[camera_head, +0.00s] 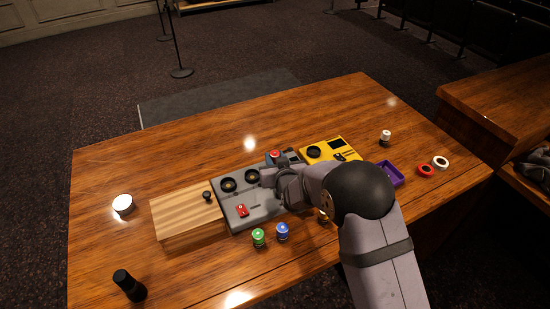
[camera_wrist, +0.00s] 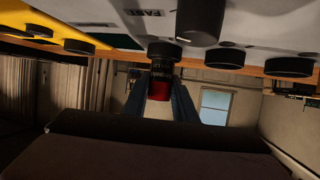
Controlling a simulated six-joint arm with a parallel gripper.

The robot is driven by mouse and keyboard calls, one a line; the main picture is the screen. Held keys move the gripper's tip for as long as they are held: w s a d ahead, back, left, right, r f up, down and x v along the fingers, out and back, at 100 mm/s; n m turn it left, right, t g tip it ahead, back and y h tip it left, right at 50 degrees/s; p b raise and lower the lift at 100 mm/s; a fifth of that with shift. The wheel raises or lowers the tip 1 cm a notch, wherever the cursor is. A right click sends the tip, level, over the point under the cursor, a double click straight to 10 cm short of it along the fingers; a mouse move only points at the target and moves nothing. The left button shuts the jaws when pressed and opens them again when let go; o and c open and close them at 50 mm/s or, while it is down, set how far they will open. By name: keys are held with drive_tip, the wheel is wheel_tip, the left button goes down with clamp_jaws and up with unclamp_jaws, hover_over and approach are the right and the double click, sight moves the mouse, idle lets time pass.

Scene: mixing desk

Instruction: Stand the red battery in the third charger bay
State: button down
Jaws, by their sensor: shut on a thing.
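The red battery (camera_head: 274,154) shows its red top at the far side of the grey charger (camera_head: 235,217). In the wrist view, the red battery (camera_wrist: 159,90) is between the two fingers of my gripper (camera_wrist: 160,100), which is shut on it. Its dark end meets a black bay ring (camera_wrist: 163,52); how deep it sits is hidden. It looks upright in line with that bay. Two other charger bays (camera_head: 227,184) (camera_head: 252,176) look empty in the head view. My wrist hides part of the charger.
A yellow device (camera_head: 345,146) stands right of the charger, a wooden box (camera_head: 185,218) left. A green battery (camera_head: 258,238) and a blue battery (camera_head: 282,232) stand in front. A purple tray (camera_head: 397,175) is at right.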

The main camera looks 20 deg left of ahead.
drive_tip(key=shift+f+b, duration=0.5)
drive_tip(key=shift+f, duration=0.1)
drive_tip(key=c, duration=1.7)
unclamp_jaws()
drive_tip(key=shift+p+v, duration=0.6)
drive_tip(key=shift+v, duration=0.8)
drive_tip(key=shift+p+v, duration=1.2)
drive_tip(key=shift+v, duration=2.95)
drive_tip(key=shift+f, duration=0.1)
